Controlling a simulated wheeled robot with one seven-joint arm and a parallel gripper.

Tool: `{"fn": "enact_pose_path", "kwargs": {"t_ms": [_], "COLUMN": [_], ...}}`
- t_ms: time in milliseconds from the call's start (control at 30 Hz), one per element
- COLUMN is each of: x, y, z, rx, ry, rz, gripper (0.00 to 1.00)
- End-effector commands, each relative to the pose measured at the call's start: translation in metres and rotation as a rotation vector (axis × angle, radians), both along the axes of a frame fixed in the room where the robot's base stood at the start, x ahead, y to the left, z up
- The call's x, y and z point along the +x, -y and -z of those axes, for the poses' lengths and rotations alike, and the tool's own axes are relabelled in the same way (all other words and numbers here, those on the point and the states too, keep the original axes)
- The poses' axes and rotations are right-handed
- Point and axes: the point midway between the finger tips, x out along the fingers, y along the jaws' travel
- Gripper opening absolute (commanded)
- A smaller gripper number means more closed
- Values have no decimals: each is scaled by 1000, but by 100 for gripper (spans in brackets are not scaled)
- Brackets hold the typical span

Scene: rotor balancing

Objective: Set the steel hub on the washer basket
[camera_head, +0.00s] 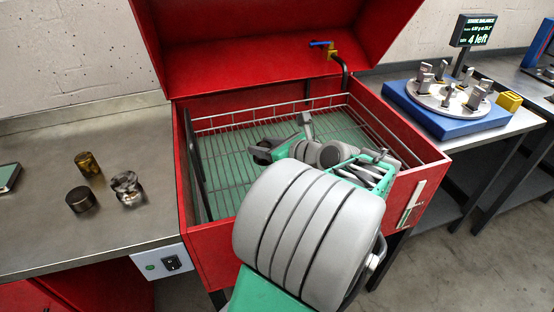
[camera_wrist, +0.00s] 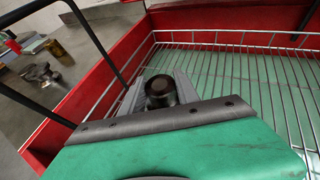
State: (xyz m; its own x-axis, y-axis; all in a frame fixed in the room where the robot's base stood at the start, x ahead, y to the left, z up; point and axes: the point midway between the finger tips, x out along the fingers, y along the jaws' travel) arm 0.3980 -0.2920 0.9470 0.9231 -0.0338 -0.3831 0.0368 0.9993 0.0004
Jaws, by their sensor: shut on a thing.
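My gripper (camera_head: 266,152) is inside the red washer, over the left middle part of the wire washer basket (camera_head: 400,148). Its fingers are shut on a dark round metal piece, which I take as the steel hub (camera_wrist: 160,92). In the wrist view, the hub sits upright between the two grey fingers, its round top facing the camera. In the head view, the hub (camera_head: 262,156) is partly covered by the gripper. The basket's wires also show in the wrist view (camera_wrist: 230,42). I cannot tell whether the hub's underside touches the basket.
The washer's red lid (camera_head: 250,50) stands open behind, with a blue-handled tap (camera_head: 322,44). A brass part (camera_head: 87,163), a dark cylinder (camera_head: 81,199) and a shiny part (camera_head: 127,188) stand on the left bench. A blue balancing stand (camera_head: 450,115) is at right.

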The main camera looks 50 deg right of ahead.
Motion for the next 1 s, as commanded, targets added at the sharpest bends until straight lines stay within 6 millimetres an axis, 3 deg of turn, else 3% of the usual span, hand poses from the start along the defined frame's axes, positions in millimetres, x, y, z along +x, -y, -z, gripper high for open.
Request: {"fn": "enact_pose_path", "kwargs": {"t_ms": [100, 300, 467, 633, 967, 1000], "x": [13, 26, 31, 31, 30, 30], "y": [29, 58, 67, 66, 66, 66], "z": [24, 59, 73, 101, 102, 103], "rx": [4, -1, 0, -1, -1, -1], "ry": [0, 1, 1, 1, 2, 0], "rz": [0, -1, -3, -4, -3, -3], "gripper": [0, 0, 0, 0, 0, 39]}}
